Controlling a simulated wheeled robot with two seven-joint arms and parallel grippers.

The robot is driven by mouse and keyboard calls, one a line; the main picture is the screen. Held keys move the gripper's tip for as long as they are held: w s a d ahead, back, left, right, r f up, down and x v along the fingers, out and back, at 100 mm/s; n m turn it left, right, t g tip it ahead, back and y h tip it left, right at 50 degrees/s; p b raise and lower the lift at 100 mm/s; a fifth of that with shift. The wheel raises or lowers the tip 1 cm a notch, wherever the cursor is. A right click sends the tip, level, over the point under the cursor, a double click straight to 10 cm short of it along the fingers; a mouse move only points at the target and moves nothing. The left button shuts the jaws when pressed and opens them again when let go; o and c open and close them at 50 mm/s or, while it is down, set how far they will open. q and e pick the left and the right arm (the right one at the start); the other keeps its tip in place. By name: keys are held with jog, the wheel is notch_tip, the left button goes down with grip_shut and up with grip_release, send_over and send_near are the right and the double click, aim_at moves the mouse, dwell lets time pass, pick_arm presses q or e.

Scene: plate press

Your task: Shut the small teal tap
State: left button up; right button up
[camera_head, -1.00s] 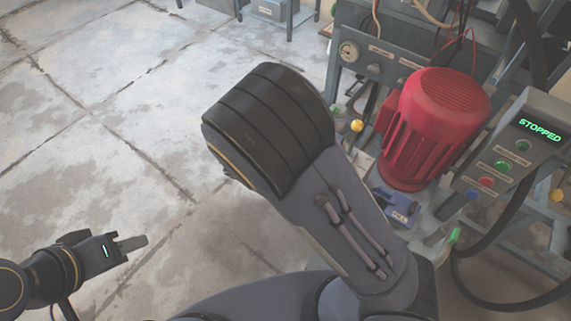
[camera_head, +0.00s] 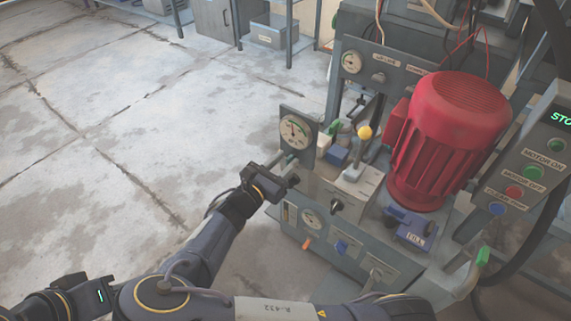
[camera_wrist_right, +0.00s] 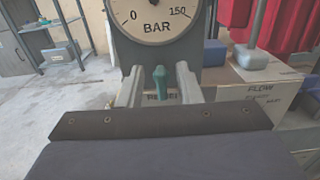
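The small teal tap (camera_wrist_right: 160,85) stands upright in the right wrist view, just below a large round pressure gauge (camera_wrist_right: 155,18). My right gripper (camera_wrist_right: 159,80) is open, with one finger on each side of the tap and a visible gap on both sides. In the head view the right gripper (camera_head: 286,170) is at the left end of the machine, just below the gauge (camera_head: 294,131). I cannot make out the teal tap there. My left gripper (camera_head: 103,287) is at the lower left, far from the machine; its fingers are too unclear to judge.
A red motor (camera_head: 450,140) stands on the machine. A yellow-knobbed lever (camera_head: 364,133), a green handle (camera_head: 335,127) and a blue block (camera_head: 336,155) are right of the gripper. A control box (camera_head: 525,175) is at far right. The floor (camera_head: 130,130) left of the machine is clear.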

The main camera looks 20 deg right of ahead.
jog(key=shift+w+d, duration=0.25)
jog(key=shift+d, duration=0.1)
grip_shut()
